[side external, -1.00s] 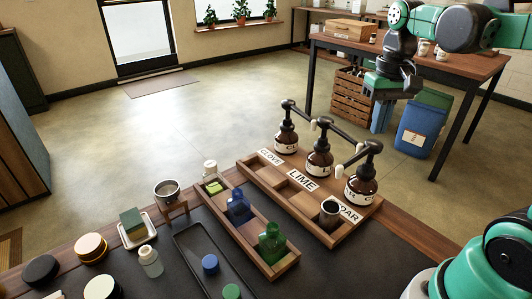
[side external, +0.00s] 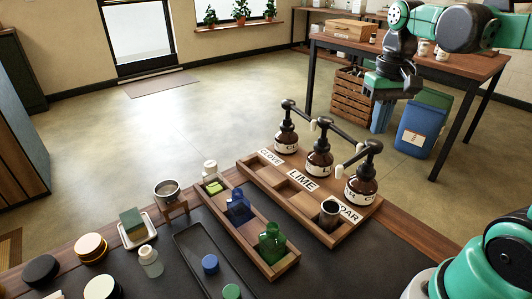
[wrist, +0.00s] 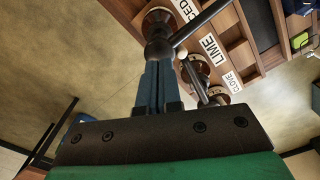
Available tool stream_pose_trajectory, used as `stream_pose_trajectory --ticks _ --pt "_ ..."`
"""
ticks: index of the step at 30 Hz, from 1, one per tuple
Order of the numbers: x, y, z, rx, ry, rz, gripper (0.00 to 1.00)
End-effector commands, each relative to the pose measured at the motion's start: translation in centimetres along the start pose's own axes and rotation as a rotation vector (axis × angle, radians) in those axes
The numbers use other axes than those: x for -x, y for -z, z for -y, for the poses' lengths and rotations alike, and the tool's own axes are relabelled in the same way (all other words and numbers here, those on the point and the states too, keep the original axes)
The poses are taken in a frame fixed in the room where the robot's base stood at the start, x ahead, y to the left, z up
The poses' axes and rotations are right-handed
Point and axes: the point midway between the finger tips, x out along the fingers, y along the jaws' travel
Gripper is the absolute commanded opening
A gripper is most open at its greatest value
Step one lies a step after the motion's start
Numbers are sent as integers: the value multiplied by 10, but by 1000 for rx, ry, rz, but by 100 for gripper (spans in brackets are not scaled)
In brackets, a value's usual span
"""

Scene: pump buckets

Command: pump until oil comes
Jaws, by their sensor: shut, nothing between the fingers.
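Three brown pump bottles with black pump heads stand in a wooden rack (side external: 262,187): CLOVE (side external: 286,139), LIME (side external: 319,162) and CEDAR (side external: 361,187). The CEDAR label is partly hidden. A small metal cup (side external: 329,213) sits in the rack's compartment in front of the CEDAR bottle; its inside is dark, and I cannot tell whether it holds oil. My gripper (side external: 385,96) is raised above and behind the bottles in the side view. In the wrist view, my gripper (wrist: 158,68) is shut and empty, with its fingers lining up with the CEDAR pump head (wrist: 158,47).
A second wooden tray (side external: 286,268) holds a blue bottle (side external: 238,207), a green bottle (side external: 271,243) and other small items. A dark tray (side external: 187,245) with round caps lies to its left. A metal bowl (side external: 167,189) stands on a small stand. Space above the bottles looks clear.

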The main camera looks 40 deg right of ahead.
Motion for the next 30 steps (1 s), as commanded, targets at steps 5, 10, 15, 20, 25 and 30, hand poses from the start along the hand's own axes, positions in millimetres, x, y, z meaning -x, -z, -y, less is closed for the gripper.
stream_pose_trajectory --ticks 5,10,15,20,25,30 --pt "-1 0 0 0 0 0 0" --pt "-8 0 0 0 0 0 0" --pt "-16 0 0 0 0 0 0" --pt "-22 0 0 0 0 0 0" --pt "-25 0 0 0 0 0 0" --pt "-30 0 0 0 0 0 0"
